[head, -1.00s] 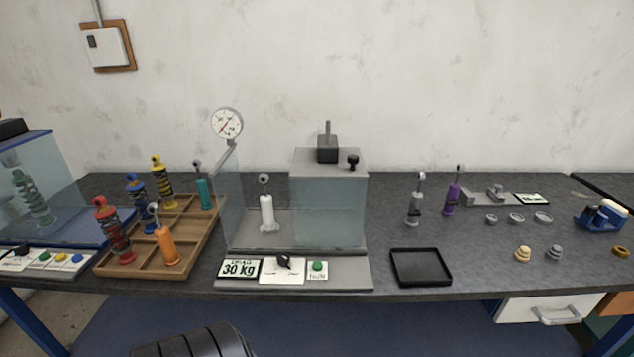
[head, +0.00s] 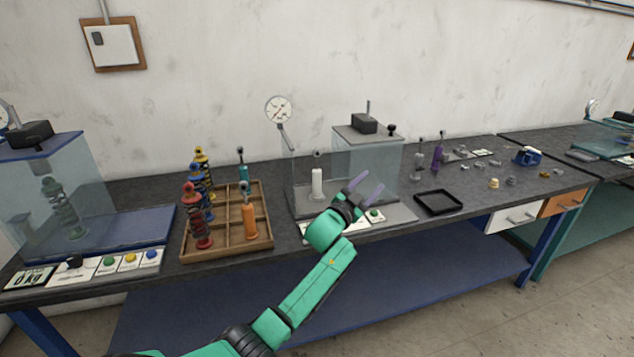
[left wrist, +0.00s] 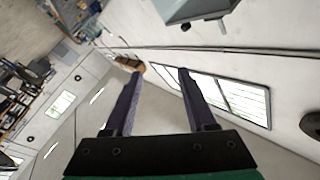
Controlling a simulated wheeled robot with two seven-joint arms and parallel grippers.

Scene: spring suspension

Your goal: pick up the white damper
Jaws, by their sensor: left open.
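The white damper (head: 317,184) stands upright in the test machine (head: 379,161), behind its front panel, left of the clear box part. It has a grey eye on top and a grey foot. My left gripper (head: 368,186) is in front of the machine, to the right of the damper and apart from it. Its two purple-grey fingers are spread and empty. In the left wrist view the open fingers (left wrist: 158,92) point at the walls and windows, and no damper shows there. My right gripper is in neither view.
A wooden tray (head: 266,243) with coloured dampers and springs stands left of the machine. A dial gauge (head: 278,109) rises at the machine's left. A black tray (head: 438,203) and grey and purple (head: 438,156) dampers are to the right. A blue spring tester (head: 137,220) stands far left.

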